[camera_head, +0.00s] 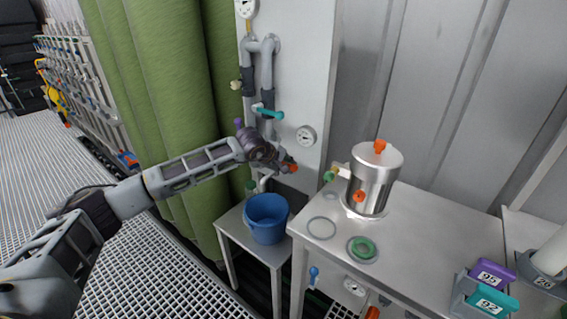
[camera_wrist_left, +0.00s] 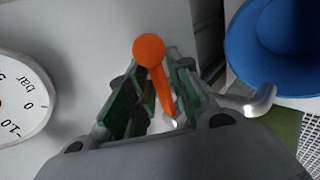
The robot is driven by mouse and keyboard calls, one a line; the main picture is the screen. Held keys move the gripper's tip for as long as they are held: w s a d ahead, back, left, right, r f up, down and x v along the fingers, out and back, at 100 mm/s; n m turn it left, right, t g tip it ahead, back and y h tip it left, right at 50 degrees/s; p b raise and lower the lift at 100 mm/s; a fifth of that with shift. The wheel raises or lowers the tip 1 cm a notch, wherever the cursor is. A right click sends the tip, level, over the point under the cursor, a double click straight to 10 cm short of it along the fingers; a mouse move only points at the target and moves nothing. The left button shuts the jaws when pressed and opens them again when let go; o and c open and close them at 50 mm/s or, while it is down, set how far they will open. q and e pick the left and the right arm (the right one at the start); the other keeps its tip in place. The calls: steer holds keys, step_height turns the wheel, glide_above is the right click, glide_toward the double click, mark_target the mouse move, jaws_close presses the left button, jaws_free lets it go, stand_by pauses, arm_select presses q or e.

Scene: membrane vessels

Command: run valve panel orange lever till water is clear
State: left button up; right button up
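The orange lever (camera_head: 292,168) sits low on the white valve panel (camera_head: 308,85). In the left wrist view its round orange knob (camera_wrist_left: 148,50) and stem are seen close up. My left gripper (camera_head: 281,163) is at the lever, and its green-padded fingers (camera_wrist_left: 157,95) stand on either side of the stem. A gap seems to show between the stem and the left pad, so the fingers look open around it. A blue bucket (camera_head: 266,220) stands below the panel's pipe outlet. No water stream can be made out. My right gripper is not in view.
A teal lever (camera_head: 268,112) and a gauge (camera_head: 306,136) are near my gripper on the panel. The bucket stands on a small metal table (camera_head: 234,228). A steel vessel (camera_head: 373,180) and a green ring (camera_head: 362,248) are on the right-hand bench. Green curtains hang at left.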

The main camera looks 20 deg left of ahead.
arm_select(q)
jaws_close()
steer(key=shift+f, duration=0.1)
steer(key=shift+s+d, duration=0.1)
